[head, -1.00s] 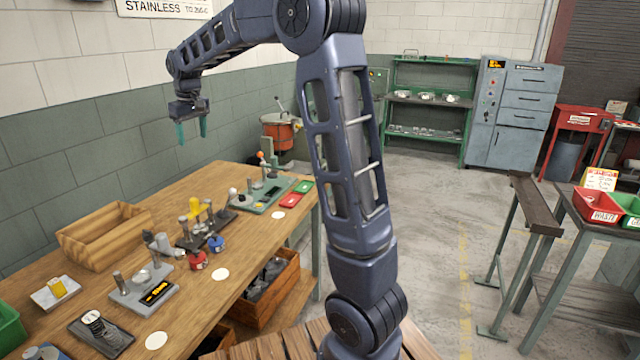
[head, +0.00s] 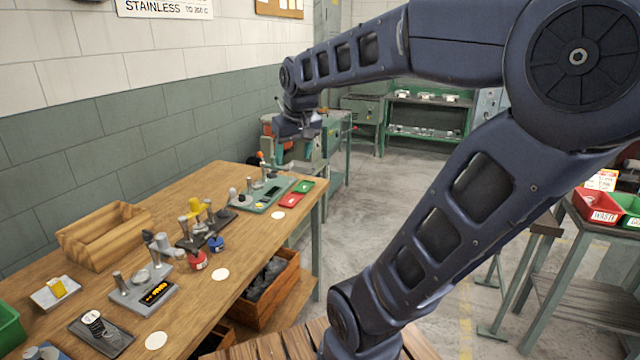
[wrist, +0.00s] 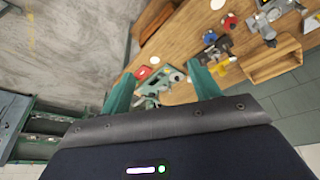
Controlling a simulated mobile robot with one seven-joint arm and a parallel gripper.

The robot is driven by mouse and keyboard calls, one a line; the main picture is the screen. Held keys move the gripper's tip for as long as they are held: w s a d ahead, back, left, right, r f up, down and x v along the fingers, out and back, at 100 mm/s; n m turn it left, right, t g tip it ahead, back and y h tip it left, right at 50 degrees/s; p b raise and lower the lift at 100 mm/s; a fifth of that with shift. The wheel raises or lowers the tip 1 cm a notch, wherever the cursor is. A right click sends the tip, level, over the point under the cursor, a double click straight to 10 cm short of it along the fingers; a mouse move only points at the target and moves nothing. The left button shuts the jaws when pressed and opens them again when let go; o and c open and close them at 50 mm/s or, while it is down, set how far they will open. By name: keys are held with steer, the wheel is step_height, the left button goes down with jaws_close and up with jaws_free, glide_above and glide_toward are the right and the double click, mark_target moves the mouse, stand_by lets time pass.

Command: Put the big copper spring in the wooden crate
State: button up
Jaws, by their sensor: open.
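A light wooden crate (head: 122,248) stands open on the workbench at left in the head view, and it also shows at the right of the wrist view (wrist: 272,66). Another wooden crate (head: 262,312), holding dark items, sits lower under the bench. I cannot make out a big copper spring in either view. My gripper (wrist: 162,84) is open and empty, its two teal fingers apart above the bench's far end in the wrist view.
The workbench (head: 250,240) carries several small fixtures, a blue and a red spool, and red and green pads (head: 290,200). A green bin (head: 10,328) is at the left edge. A red bin (head: 596,207) stands on a right-hand table. Open floor lies between.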

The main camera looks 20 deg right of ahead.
steer(key=s+d+f+m, duration=0.1)
steer(key=s+d+f, duration=0.2)
steer(key=s, duration=0.6)
step_height(320, 180, down, 2)
steer(key=shift+d+f+m+t, duration=0.15)
steer(key=shift+d+m+t, duration=0.1)
steer(key=shift+m+t, duration=0.05)
stand_by(0.6)
